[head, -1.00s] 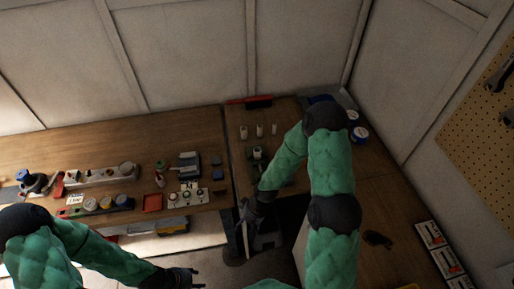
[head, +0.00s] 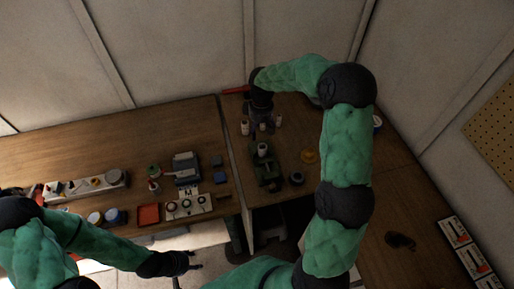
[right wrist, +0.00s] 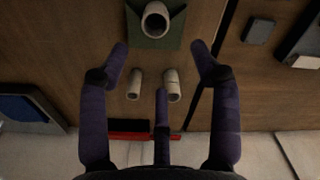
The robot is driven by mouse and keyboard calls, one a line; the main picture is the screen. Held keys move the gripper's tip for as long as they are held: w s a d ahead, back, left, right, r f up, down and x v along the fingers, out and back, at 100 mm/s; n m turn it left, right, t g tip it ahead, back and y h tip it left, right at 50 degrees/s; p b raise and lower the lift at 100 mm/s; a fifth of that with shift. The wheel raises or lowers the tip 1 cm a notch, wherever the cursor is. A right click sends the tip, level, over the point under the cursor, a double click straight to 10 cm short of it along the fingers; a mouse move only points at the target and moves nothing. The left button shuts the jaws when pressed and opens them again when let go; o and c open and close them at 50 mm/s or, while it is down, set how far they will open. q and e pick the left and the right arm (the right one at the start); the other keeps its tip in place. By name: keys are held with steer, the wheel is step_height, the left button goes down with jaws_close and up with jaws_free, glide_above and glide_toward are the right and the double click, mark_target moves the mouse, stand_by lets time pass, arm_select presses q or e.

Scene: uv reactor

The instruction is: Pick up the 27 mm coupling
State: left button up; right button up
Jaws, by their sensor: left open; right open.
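Three small white cylindrical couplings stand in a row at the back of the right-hand bench in the head view: the left one (head: 245,128), the middle one (head: 263,127) and the right one (head: 278,121). I cannot tell which is 27 mm. My right gripper (head: 262,116) is over this row, pointing down, fingers spread. In the right wrist view, the open right gripper (right wrist: 160,75) has two white couplings, one at left (right wrist: 134,86) and one at right (right wrist: 172,88), between its outer fingers; a third is not clearly visible. My left gripper (head: 196,260) is open and empty at the front.
A green fixture (head: 266,172) holding a white ring (head: 263,149) stands in front of the couplings. A red bar (head: 235,90) is at the back wall. A red tray (head: 148,214) is on the left bench.

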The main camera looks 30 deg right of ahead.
mark_target(263, 148)
steer(key=f, duration=0.3)
steer(key=shift+s+d+f, duration=0.15)
steer(key=shift+s+f, duration=0.2)
steer(key=shift+f, duration=0.05)
steer(key=shift+w+f, duration=0.1)
steer(key=shift+f, duration=0.45)
steer(key=shift+s+d+f+b, duration=0.15)
steer(key=shift+s+f, duration=0.15)
steer(key=shift+f, duration=1)
steer(key=shift+s+a+f+b, duration=0.15)
steer(key=shift+s+f, duration=0.1)
steer(key=shift+f, duration=1)
steer(key=shift+d, duration=0.1)
steer(key=c, duration=1)
